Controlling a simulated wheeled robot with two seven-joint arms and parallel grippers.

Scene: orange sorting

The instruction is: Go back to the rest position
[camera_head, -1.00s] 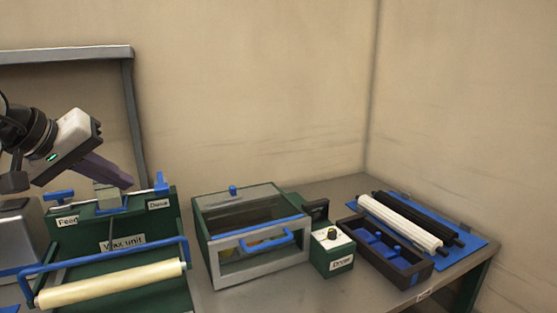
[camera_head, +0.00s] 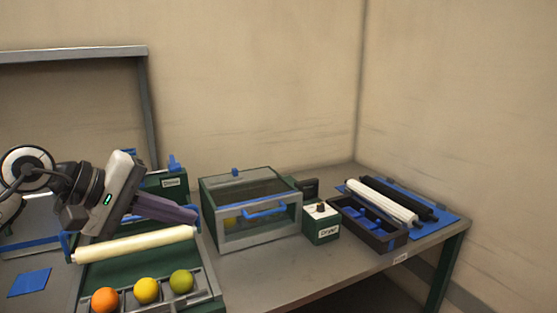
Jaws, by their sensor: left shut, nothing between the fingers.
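My left gripper (camera_head: 168,209) reaches in from the left in the head view, its purple-grey fingers shut and empty. It is over the green wax unit, in front of the wax unit's back panel (camera_head: 172,184), close to the cream roller (camera_head: 130,246). An orange fruit (camera_head: 105,300), a yellow fruit (camera_head: 147,290) and a green fruit (camera_head: 182,281) sit in a row in the rack at the front of the unit. My right gripper is not in view.
A glass-topped box (camera_head: 250,222) with a blue handle stands right of the wax unit, with something yellow inside. Beside it are the dryer control box (camera_head: 321,224), a dark divided tray (camera_head: 366,224) and rollers (camera_head: 382,200) on a blue mat (camera_head: 440,221). The front table strip (camera_head: 290,280) is clear.

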